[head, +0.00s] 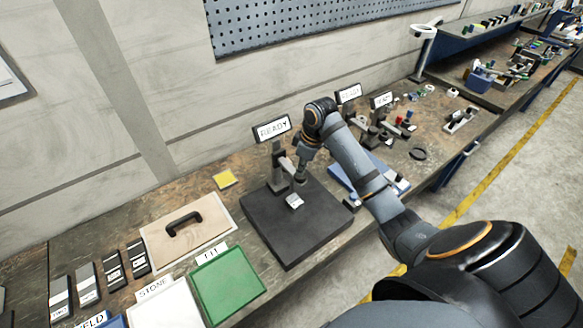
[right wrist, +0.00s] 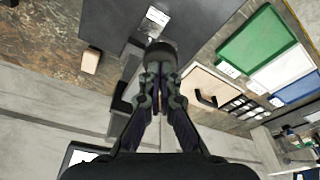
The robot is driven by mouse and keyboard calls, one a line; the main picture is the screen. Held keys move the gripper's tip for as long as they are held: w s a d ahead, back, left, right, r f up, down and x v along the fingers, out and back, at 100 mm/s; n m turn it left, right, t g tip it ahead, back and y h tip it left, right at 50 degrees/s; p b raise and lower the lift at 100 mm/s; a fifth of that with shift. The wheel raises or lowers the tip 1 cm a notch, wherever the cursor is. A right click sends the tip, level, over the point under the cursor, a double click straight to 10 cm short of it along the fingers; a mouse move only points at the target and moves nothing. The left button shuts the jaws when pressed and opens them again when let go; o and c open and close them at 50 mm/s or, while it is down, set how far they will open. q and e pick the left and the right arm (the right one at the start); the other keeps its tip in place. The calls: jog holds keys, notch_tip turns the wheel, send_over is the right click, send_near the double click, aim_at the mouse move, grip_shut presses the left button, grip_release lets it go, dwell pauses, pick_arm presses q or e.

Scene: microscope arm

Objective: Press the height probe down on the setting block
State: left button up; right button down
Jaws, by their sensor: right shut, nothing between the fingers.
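The height gauge stand (head: 277,165) rises from a dark square plate (head: 262,222), with a READY display (head: 271,129) on top. The small silver setting block (head: 294,201) lies on the plate; its pale top also shows in the right wrist view (right wrist: 157,16). My right gripper (head: 299,178) points down above the block, beside the stand. In the right wrist view my fingers (right wrist: 159,72) are shut and empty, with their tips at a dark round part (right wrist: 160,53), seemingly the probe's top. I cannot tell whether they touch. The probe's lower end is mostly hidden. My left gripper is out of view.
Left of the plate are a wooden board with a black handle (head: 184,222), a green tray (head: 228,283) and a white tray (head: 166,306). A yellow pad (head: 224,179) lies behind. More gauges with READY displays (head: 348,94) and a blue tray (head: 343,176) are at right.

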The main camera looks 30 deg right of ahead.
aim_at(301, 180)
jog(key=shift+s+f+b, duration=0.1)
jog(key=shift+f+b, duration=0.75)
jog(key=shift+f, duration=1.85)
jog(key=shift+r, duration=0.1)
notch_tip(301, 180, up, 3)
jog(key=p, duration=0.3)
jog(key=shift+r, duration=2.35)
